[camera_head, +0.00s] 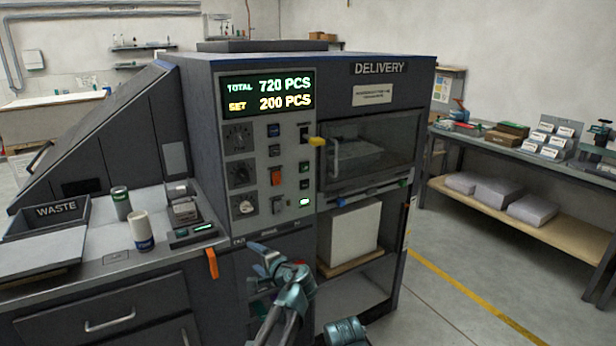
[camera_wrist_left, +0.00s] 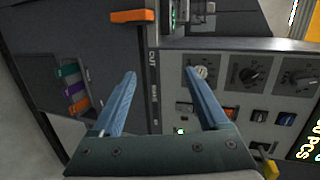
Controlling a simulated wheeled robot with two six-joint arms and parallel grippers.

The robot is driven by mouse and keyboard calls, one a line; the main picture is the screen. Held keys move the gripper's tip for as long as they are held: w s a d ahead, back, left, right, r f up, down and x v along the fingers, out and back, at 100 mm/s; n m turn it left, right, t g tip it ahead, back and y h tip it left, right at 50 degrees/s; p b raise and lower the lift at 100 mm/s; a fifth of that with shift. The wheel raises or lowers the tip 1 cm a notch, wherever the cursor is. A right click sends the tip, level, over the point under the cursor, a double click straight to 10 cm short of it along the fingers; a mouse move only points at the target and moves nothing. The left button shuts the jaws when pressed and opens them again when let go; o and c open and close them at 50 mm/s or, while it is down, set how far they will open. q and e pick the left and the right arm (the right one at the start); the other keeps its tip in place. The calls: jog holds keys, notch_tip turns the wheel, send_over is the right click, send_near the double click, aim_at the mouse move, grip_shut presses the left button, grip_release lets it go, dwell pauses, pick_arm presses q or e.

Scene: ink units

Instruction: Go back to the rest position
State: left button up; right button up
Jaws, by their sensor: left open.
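My left gripper (camera_head: 266,256) is in front of the machine, just below its control panel (camera_head: 268,150). In the left wrist view my left gripper (camera_wrist_left: 160,74) has its two blue fingers wide apart, with nothing between them. The panel's knobs and buttons lie beyond and to the right of the fingers there, rotated in the picture. No contact between the fingers and the machine (camera_head: 215,110) is visible. A teal part of my own body shows at the bottom middle of the head view; my right gripper cannot be made out.
An orange handle (camera_head: 212,263) sticks out left of my gripper. The left counter holds a waste bin (camera_head: 88,212), a green can (camera_head: 121,203) and a white can (camera_head: 140,232). A bench (camera_head: 470,140) stands at right, with clear floor before it.

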pick_arm(q)
jog(key=s+d+f+n+g+h+p, duration=0.1)
jog(key=s+d+f+n+g+h, duration=0.1)
jog(key=s, duration=0.8)
jog(key=s+d+f+n+g+h+p, duration=0.1)
jog(key=s+d+f+g+h+p, duration=0.1)
jog(key=s+d, duration=0.5)
jog(key=s+d+f+n+g+h+p, duration=0.2)
jog(key=s+d+f+g+h, duration=0.2)
jog(key=s, duration=0.9)
jog(key=f+g, duration=0.1)
jog(key=g, duration=0.2)
jog(key=shift+d+f+n+h, duration=0.3)
jog(key=shift+d, duration=0.05)
